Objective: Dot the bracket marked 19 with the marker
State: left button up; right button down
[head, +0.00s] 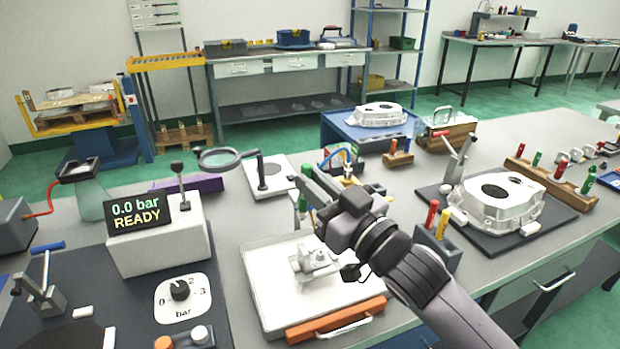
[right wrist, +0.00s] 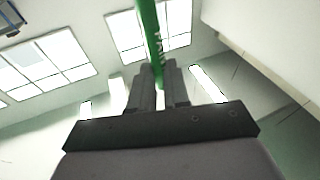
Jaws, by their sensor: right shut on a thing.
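My right gripper (head: 308,190) reaches in from the lower right in the head view, above the back part of a white tray (head: 268,292). It is shut on a green marker (head: 302,203). In the right wrist view the green marker (right wrist: 151,32) stands between the two fingers (right wrist: 158,85). A silvery metal bracket (head: 314,262) lies in the tray, below and in front of the gripper, apart from the marker. No number is legible on the bracket. The marker's tip cannot be made out. My left gripper is not in view.
A pressure unit (head: 155,240) reading "0.0 bar READY" stands left. A holder with red and yellow markers (head: 436,245) stands right, near a large casting (head: 497,202). A magnifier (head: 218,158) stands behind.

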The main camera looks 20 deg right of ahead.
aim_at(304, 203)
notch_tip(304, 203, down, 5)
jog(key=b, duration=0.3)
jog(key=shift+s+f, duration=0.1)
jog(key=shift+f, duration=0.25)
jog(key=shift+r, duration=0.1)
jog(key=shift+f+b, duration=0.55)
jog(key=shift+f, duration=0.15)
dwell(1.1)
jog(key=shift+r, duration=0.1)
